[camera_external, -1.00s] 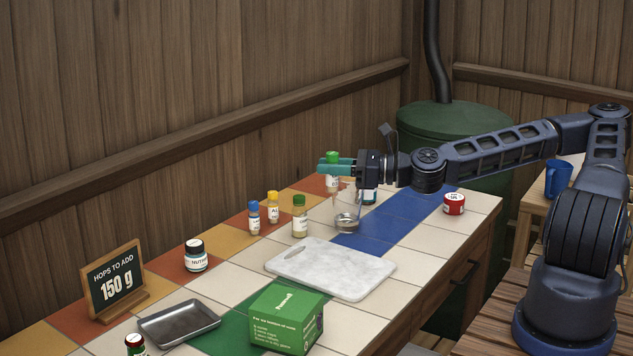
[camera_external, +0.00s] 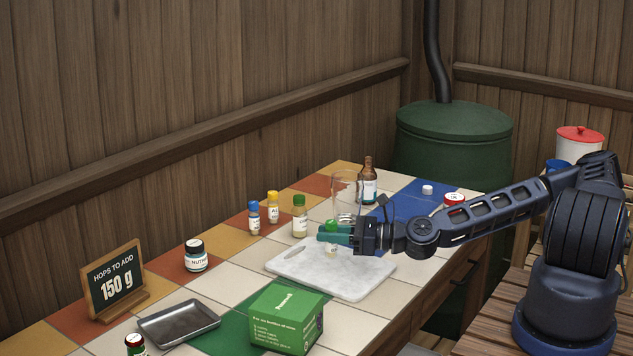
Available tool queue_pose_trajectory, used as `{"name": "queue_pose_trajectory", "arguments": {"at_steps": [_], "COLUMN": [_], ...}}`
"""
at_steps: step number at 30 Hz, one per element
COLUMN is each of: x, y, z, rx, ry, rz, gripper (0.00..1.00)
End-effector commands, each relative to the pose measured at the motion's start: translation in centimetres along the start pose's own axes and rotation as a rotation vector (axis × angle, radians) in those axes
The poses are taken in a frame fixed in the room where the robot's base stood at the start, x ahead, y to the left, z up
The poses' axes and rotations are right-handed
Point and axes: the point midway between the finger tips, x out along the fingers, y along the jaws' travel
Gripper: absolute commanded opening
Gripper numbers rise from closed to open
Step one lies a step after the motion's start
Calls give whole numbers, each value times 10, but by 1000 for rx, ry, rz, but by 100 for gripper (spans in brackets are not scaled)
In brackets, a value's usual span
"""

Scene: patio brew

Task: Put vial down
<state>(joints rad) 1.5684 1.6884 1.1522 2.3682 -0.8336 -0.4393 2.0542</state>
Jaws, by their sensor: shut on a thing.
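My gripper (camera_external: 334,236) is shut on a small vial with a green cap (camera_external: 332,225). Another vial with a green cap (camera_external: 300,216), a yellow-capped vial (camera_external: 273,207) and a blue-capped vial (camera_external: 255,217) stand on the tiles to the left.
A clear glass (camera_external: 345,187) and a brown bottle (camera_external: 368,184) stand behind my gripper. A green box (camera_external: 286,320), a metal tray (camera_external: 179,322), a dark jar (camera_external: 195,256) and a sign (camera_external: 116,281) are nearer the front. The board's front part is bare.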

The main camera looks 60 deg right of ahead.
Motion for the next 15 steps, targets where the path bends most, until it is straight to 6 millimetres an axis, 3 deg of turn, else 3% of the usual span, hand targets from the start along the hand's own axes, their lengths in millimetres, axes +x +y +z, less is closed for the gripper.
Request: {"name": "queue_pose_trajectory", "arguments": {"at_steps": [5, 15], "x": [0, 0], "y": [0, 0], "z": [-18, -20], "rx": [0, 0], "ry": [0, 0], "rz": [0, 0], "gripper": [2, 2]}}
